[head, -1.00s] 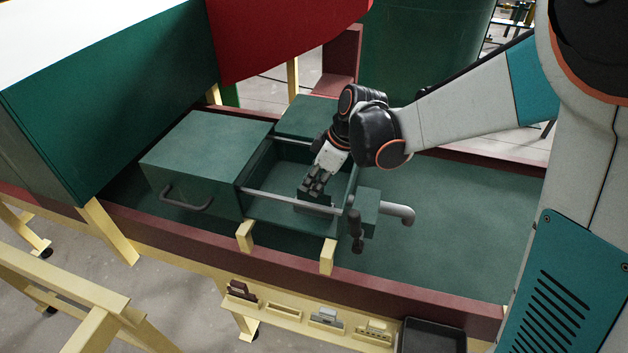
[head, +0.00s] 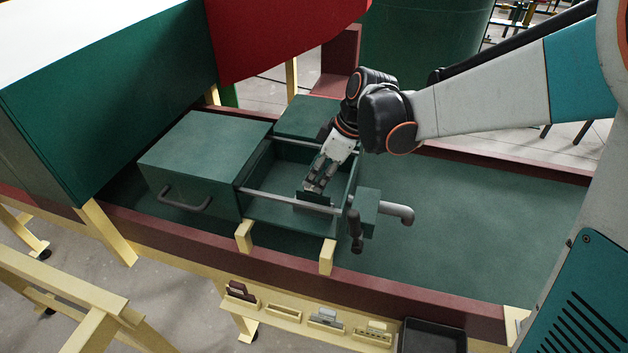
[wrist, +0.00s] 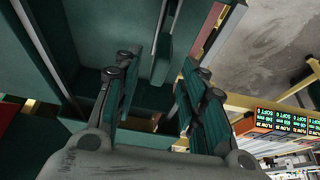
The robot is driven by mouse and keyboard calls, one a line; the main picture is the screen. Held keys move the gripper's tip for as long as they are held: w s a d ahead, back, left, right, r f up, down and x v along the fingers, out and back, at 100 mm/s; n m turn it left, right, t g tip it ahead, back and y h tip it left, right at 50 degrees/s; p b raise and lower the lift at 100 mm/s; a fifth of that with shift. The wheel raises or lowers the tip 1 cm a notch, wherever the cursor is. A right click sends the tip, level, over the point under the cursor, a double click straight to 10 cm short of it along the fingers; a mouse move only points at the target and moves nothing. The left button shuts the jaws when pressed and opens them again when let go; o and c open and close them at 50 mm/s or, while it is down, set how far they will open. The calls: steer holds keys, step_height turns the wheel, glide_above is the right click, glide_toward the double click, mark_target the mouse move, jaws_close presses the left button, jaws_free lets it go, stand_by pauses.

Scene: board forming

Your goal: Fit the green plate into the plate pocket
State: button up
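A small dark green plate (head: 313,198) stands upright in the open green box (head: 262,212), close to its front rail. I take it to be the green plate. The rail hides its lower edge, so I cannot tell how it sits in a pocket. My gripper (head: 314,186) points down into the box, its fingertips just above or at the plate's top. In the wrist view my gripper (wrist: 157,85) has its two fingers well apart, with dark green surfaces beyond the gap. No held object shows clearly between them.
A green block with a handle (head: 203,165) stands left of the box. A handled clamp (head: 364,215) and grey pipe stand at its right. Two grey rods (head: 292,202) cross the box. A shelf (head: 300,317) with small parts and a black tray (head: 432,336) are in front.

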steer(key=v, duration=0.8)
steer(key=shift+s, duration=0.15)
steer(key=shift+a, duration=0.1)
steer(key=s+d+m+t+h, duration=0.2)
steer(key=s+d+m+t, duration=0.1)
steer(key=s+d+m, duration=0.5)
steer(key=s+d+m+t+h, duration=0.2)
steer(key=s+d+m, duration=0.3)
steer(key=s, duration=0.6)
step_height(320, 180, down, 15)
steer(key=m+b, duration=0.1)
steer(key=b, duration=1.4)
steer(key=shift+a+r+t, duration=0.15)
steer(key=shift+a+t, duration=0.15)
steer(key=shift+a, duration=0.15)
